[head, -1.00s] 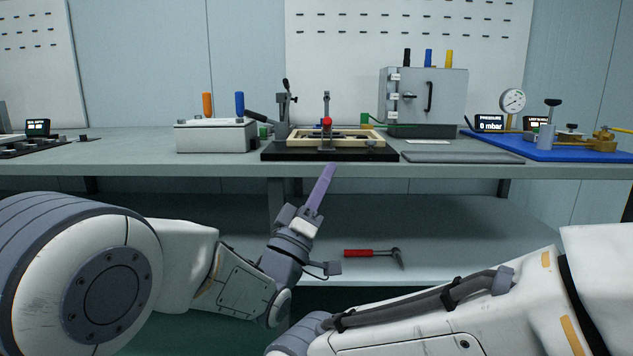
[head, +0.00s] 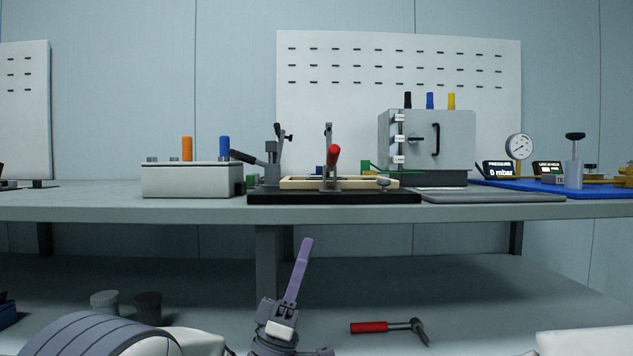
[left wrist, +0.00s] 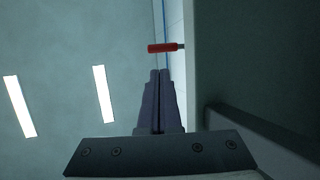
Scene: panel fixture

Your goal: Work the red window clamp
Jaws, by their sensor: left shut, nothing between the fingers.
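In the left wrist view the shut fingers (left wrist: 160,72) point toward a red handle (left wrist: 162,47), which looks like the clamp's, just beyond the tips. My right gripper is out of view.
A grey box with orange and blue pegs (head: 192,181) stands left of the frame. A grey cabinet (head: 440,140) and blue mat (head: 600,190) are to the right. The bench edge (head: 150,210) lies above my left gripper. A hammer (head: 370,327) lies on the lower shelf.

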